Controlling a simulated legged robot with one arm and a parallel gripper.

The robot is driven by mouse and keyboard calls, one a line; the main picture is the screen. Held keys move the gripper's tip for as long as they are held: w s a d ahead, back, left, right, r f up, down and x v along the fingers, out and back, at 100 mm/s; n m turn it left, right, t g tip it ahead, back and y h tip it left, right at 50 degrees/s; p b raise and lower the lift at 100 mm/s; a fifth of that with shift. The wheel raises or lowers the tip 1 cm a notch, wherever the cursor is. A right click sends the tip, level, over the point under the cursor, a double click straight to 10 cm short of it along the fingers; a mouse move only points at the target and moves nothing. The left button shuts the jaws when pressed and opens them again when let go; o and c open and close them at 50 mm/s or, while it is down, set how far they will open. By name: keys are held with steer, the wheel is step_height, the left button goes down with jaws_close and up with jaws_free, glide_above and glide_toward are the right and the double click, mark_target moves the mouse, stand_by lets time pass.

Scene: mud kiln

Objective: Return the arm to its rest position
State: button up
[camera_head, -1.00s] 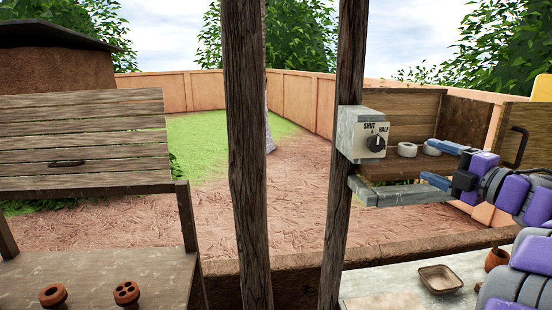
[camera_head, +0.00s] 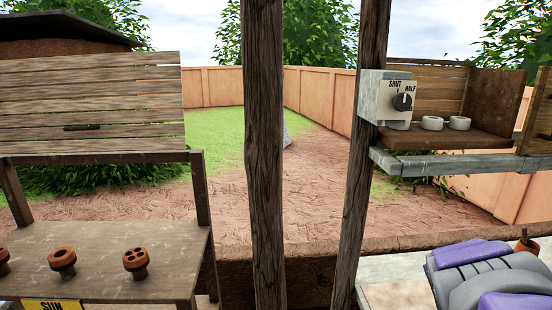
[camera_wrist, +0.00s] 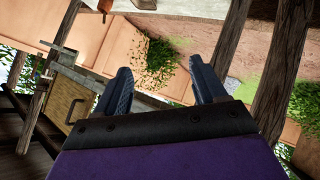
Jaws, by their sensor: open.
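My gripper (camera_wrist: 160,88) shows in the wrist view with its two dark fingers spread apart and nothing between them. Beyond the fingers are the orange wall, a bush and wooden posts, all tilted in that view. In the head view the gripper itself is out of frame. Only a purple and grey part of my arm (camera_head: 485,275) shows at the lower right, low over the pale bench.
A grey box with a SHUT/HALF dial (camera_head: 402,101) is on the right post (camera_head: 358,190). A shelf (camera_head: 450,140) beside it holds two white rings (camera_head: 432,123). Brown clay pieces (camera_head: 136,262) stand on the left table (camera_head: 100,245). A thick post (camera_head: 264,150) stands mid-view.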

steer(key=s+a+f+g+y+b, duration=0.2)
steer(key=s+a+f+g, duration=0.3)
steer(key=s+a+f, duration=0.5)
steer(key=s+a+f+g+y+b, duration=0.2)
steer(key=s+a+f+g+y, duration=0.2)
steer(key=s+a+f, duration=0.6)
steer(key=s+a, duration=0.2)
steer(key=s, duration=0.3)
steer(key=shift+g+y, duration=0.3)
steer(key=shift+g, duration=0.1)
